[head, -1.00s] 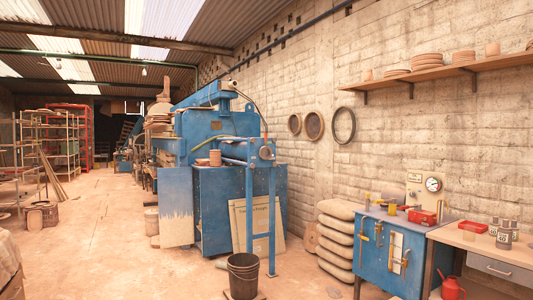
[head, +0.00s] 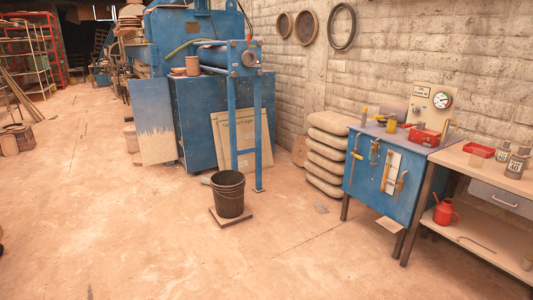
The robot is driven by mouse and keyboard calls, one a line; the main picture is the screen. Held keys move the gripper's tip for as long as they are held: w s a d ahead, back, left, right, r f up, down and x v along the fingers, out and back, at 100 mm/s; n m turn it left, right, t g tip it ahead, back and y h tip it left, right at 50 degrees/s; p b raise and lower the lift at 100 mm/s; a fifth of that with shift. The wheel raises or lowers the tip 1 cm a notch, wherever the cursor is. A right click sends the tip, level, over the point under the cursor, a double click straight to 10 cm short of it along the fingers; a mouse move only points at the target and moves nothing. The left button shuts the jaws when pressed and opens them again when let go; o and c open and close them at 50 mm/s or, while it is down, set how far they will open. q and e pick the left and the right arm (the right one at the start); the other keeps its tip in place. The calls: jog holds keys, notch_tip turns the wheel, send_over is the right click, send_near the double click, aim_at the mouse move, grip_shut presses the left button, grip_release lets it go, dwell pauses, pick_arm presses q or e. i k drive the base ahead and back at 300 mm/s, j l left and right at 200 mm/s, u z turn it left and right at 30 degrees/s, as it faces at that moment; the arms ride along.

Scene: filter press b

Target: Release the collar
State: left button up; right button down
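Neither of my grippers is in view. A large blue press (head: 222,112) stands left of centre. At the end of its horizontal cylinder (head: 215,55), on top of a blue two-legged stand (head: 232,115), is a small round grey fitting (head: 248,58) with a reddish centre. I cannot tell whether this is the collar, and nothing else in view is clearly a collar.
A black bucket (head: 229,192) stands on a board before the press. Stacked sacks (head: 328,150) lie by the wall. A blue cabinet (head: 368,185) carries tools, a red box (head: 424,136) and a gauge (head: 442,100). A bench (head: 490,178) stands at right. The front floor is clear.

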aim_at(252, 52)
jog(key=i+z, duration=0.15)
jog(key=i, duration=2.05)
jog(key=i+l, duration=0.1)
jog(key=i, duration=2.1)
jog(key=i+u, duration=0.25)
jog(key=i, duration=0.35)
jog(key=i+l+u, duration=0.25)
jog(key=i, duration=0.35)
